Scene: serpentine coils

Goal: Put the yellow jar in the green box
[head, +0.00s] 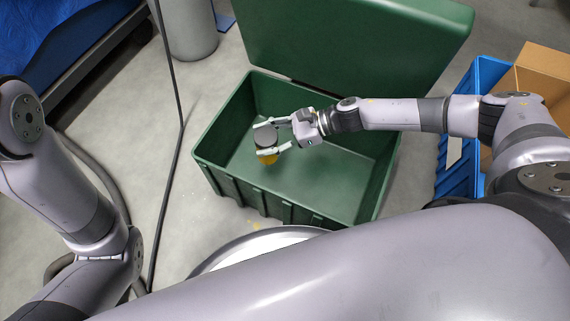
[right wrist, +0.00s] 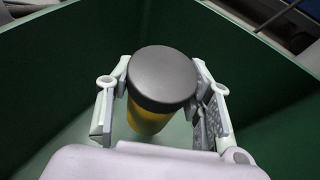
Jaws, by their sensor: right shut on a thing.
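The yellow jar (head: 267,158) has a dark grey lid and is held by my right gripper (head: 266,138). The right wrist view shows the jar (right wrist: 150,118) upright between the two fingers of the gripper (right wrist: 160,105), its lid facing the camera. The green box (head: 207,158) stands open on the floor, its lid (head: 385,40) swung back behind it. The jar and gripper are over the box's opening, toward its left part. The green walls (right wrist: 60,60) surround the jar in the right wrist view. I cannot tell how far the jar is above the box floor. My left gripper is out of view.
A blue crate (head: 462,150) and a cardboard box (head: 545,70) stand to the right of the green box. A grey cylindrical bin (head: 188,30) stands at the back left. A dark cable (head: 168,180) runs down the left side. The box interior looks otherwise empty.

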